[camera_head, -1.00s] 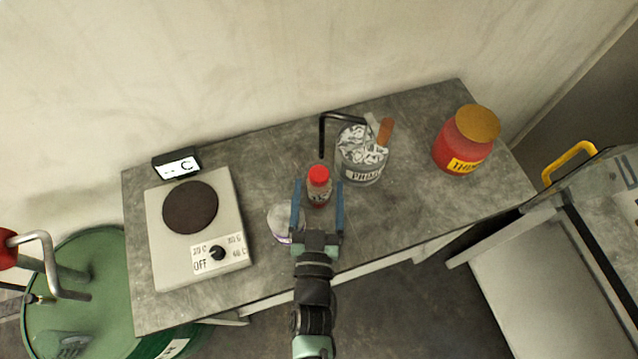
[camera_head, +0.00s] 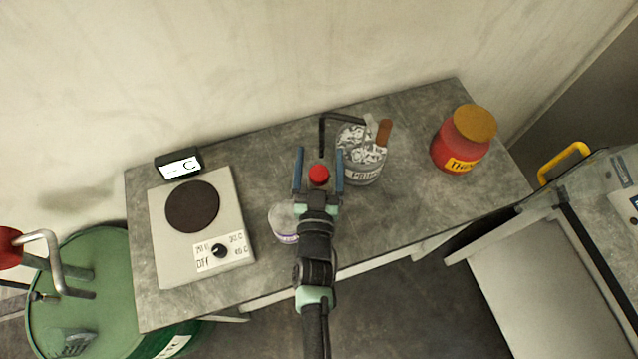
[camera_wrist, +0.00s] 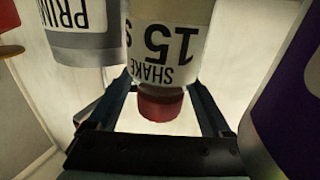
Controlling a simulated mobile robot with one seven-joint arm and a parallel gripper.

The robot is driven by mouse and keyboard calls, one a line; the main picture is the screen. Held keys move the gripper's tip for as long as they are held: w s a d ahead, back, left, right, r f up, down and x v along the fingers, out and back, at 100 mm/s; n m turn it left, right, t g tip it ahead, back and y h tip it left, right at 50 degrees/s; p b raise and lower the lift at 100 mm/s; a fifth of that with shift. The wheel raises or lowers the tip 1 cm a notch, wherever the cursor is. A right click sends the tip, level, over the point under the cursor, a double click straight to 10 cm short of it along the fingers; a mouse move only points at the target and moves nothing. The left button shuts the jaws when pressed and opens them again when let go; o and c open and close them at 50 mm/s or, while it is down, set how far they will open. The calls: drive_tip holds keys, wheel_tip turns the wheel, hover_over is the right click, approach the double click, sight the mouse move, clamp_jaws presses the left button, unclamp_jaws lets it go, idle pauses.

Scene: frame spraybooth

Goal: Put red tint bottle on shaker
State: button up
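The red tint bottle stands on the grey workbench (camera_head: 400,200); its red cap (camera_head: 319,175) shows in the head view, with the body mostly hidden by my gripper (camera_head: 319,153). My gripper is open, one finger on each side of the bottle, with no clear grip on it. In the wrist view the bottle (camera_wrist: 168,45) appears upside down, its label reading "SHAKE 15 S", between the open fingers. I cannot identify a shaker for certain. A pale device (camera_head: 160,250) with a dark round plate (camera_head: 193,207) and an OFF/temperature dial stands at the bench's left.
A primer can (camera_head: 362,172) with a black bent rod and brush stands close right of the bottle. A clear cup (camera_head: 284,222) is close left. A red thinner jar (camera_head: 455,150) is farther right. A small display (camera_head: 178,163) stands behind the pale device.

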clamp_jaws()
idle(1.2)
